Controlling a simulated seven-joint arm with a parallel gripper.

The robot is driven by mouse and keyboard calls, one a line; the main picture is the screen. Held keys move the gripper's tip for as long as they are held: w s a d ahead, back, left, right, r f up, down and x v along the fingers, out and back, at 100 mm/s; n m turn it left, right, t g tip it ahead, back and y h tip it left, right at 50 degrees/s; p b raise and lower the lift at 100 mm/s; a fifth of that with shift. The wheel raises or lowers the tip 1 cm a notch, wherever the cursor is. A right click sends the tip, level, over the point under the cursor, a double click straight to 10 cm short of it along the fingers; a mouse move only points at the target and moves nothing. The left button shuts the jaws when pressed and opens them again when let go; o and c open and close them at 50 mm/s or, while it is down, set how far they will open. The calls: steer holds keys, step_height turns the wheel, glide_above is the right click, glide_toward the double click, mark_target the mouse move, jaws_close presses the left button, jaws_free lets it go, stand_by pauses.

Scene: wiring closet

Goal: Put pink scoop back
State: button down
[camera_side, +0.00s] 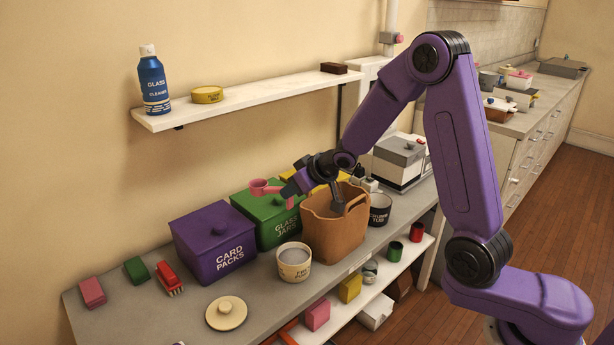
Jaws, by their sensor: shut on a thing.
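The pink scoop (260,187) is at the left end of my arm, over the green "GLASS JARS" box (272,207). My gripper (287,189) is shut on the scoop's handle side; the fingers are small and partly hidden. Whether the scoop touches the box lid I cannot tell. A tan bin (335,235) stands just right of the green box, below my wrist, with a dark grey piece showing at its opening. A cream tub (293,262) with grey contents stands in front of the green box, its round cream lid (226,312) lying on the counter.
A purple "CARD PACKS" box (215,240), red brush (169,278), green block (137,270) and pink block (92,292) stand left. A dark tub (380,209) is right of the bin. A wall shelf (250,97) hangs above. Free counter lies at front left.

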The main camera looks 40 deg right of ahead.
steer(key=s+a+f+m+h, duration=0.1)
steer(key=s+a+f, duration=0.5)
steer(key=a+f, duration=0.4)
steer(key=shift+w+a+f, duration=0.1)
steer(key=shift+a+f, duration=0.05)
steer(key=shift+f, duration=1.95)
steer(key=shift+s+a+f, duration=0.1)
steer(key=shift+a+f, duration=0.1)
steer(key=shift+f, duration=1.85)
steer(key=shift+w+a+f, duration=0.1)
steer(key=shift+a+f, duration=0.05)
steer(key=shift+f, duration=2.05)
steer(key=c, duration=1.2)
jaws_free()
steer(key=o, duration=0.5)
steer(key=shift+o, duration=0.2)
